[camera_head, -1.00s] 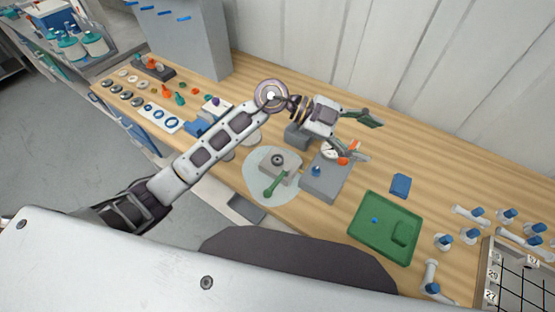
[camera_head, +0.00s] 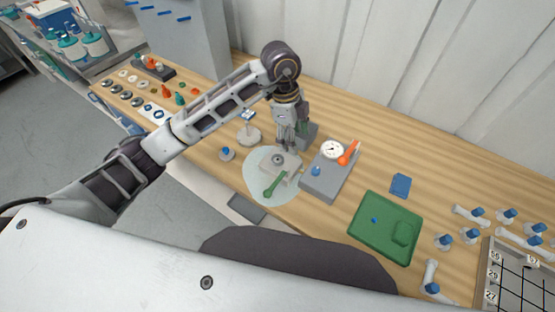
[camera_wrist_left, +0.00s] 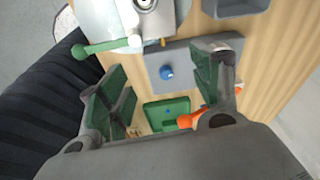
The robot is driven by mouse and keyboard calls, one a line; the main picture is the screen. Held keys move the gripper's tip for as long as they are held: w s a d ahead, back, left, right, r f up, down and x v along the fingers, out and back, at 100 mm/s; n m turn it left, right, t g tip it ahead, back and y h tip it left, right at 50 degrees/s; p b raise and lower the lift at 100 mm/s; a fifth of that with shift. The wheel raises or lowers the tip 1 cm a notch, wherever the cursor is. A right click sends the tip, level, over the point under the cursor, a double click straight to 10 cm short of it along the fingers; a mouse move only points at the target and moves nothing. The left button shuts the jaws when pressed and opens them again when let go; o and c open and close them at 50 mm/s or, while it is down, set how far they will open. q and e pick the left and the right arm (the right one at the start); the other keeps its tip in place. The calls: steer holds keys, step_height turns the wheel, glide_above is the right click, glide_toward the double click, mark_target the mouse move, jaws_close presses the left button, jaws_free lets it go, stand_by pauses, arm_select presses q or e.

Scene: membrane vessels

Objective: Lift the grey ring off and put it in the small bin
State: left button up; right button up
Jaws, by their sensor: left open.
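The grey ring (camera_head: 278,159) sits on top of the pale grey vessel block, which stands on a round light mat (camera_head: 256,185). A green lever (camera_head: 275,184) sticks out from the block. In the left wrist view the ring (camera_wrist_left: 145,4) is cut by the top edge. My left gripper (camera_head: 290,146) points down just behind the block, open, with nothing between its green-padded fingers. A small grey open box (camera_head: 309,134), which looks like the small bin, stands behind, partly hidden by the gripper; it also shows in the left wrist view (camera_wrist_left: 238,7). My right gripper is out of view.
A grey block (camera_head: 322,186) with a blue knob, gauge and orange-handled valve (camera_head: 349,153) stands close right of the vessel. A green tray (camera_head: 373,239) and blue pad (camera_head: 401,185) lie further right. Small loose parts fill the left end.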

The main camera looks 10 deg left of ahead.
arm_select(q)
steer(key=n+y, duration=0.2)
glide_above(277, 160)
steer(key=shift+d+r, duration=0.35)
steer(key=shift+d, duration=0.05)
steer(key=shift+f, duration=0.1)
steer(key=shift+f+p, duration=0.35)
steer(key=shift+f, duration=3.9)
steer(key=shift+f, duration=0.1)
steer(key=shift+w+a+f+p, duration=0.1)
steer(key=shift+f+p, duration=0.15)
steer(key=shift+f, duration=0.4)
steer(key=shift+s+a+f+p, duration=0.1)
steer(key=shift+a+f+p, duration=0.1)
steer(key=shift+f, duration=0.4)
steer(key=shift+w+a+f+p, duration=0.1)
steer(key=shift+f+p, duration=0.15)
steer(key=shift+f, duration=1)
